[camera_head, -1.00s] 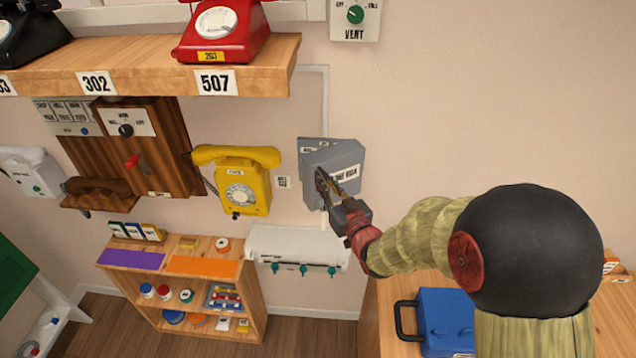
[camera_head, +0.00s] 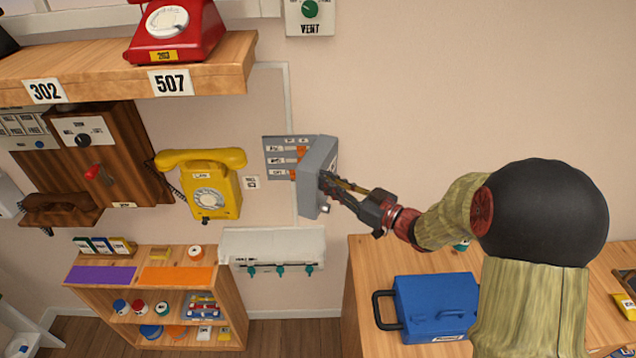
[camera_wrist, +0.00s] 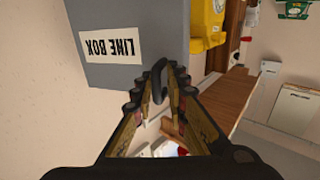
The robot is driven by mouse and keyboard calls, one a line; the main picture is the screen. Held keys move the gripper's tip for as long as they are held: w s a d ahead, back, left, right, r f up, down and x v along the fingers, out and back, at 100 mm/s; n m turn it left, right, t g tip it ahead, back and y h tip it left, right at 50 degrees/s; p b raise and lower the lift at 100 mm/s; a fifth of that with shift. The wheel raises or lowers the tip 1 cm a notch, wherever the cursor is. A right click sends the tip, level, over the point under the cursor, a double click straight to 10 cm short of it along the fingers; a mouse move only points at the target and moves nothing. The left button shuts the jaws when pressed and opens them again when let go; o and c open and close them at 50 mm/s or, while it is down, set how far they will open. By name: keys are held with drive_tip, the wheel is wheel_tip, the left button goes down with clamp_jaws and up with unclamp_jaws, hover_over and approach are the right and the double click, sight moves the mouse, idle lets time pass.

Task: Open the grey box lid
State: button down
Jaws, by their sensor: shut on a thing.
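The grey box (camera_head: 275,158) is fixed to the wall right of the yellow phone. Its lid (camera_head: 318,172) stands swung out from the wall, hinged on the right side, and labelled switches show inside the box. In the wrist view the lid's outer face (camera_wrist: 130,25) carries an upside-down "LINE BOX" label. In the wrist view my gripper (camera_wrist: 162,85) is shut on the dark handle (camera_wrist: 160,68) of the lid. The fingers partly hide the handle.
The yellow phone (camera_head: 212,188) hangs left of the box. A white rail with green hooks (camera_head: 275,247) is below it. A wooden shelf (camera_head: 120,70) with a red phone is above left. A blue case (camera_head: 437,305) stands on the desk below my arm. The wall to the right is clear.

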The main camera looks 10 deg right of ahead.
drive_tip(key=shift+w+d+r+p, duration=0.15)
drive_tip(key=shift+d+r, duration=0.1)
drive_tip(key=shift+d, duration=0.6)
drive_tip(key=shift+d+r+p, duration=0.1)
drive_tip(key=shift+d+r, duration=0.1)
drive_tip(key=shift+d, duration=0.65)
drive_tip(key=shift+w+d+r+p, duration=0.15)
drive_tip(key=shift+d+r, duration=0.1)
drive_tip(key=shift+d, duration=0.6)
drive_tip(key=shift+s, duration=0.1)
drive_tip(key=c, duration=2.2)
unclamp_jaws()
drive_tip(key=shift+c, duration=0.4)
drive_tip(key=f+v, duration=0.1)
drive_tip(key=v, duration=1.1)
drive_tip(key=shift+s+a+f, duration=0.15)
drive_tip(key=shift+a+f, duration=0.05)
drive_tip(key=shift+a, duration=0.05)
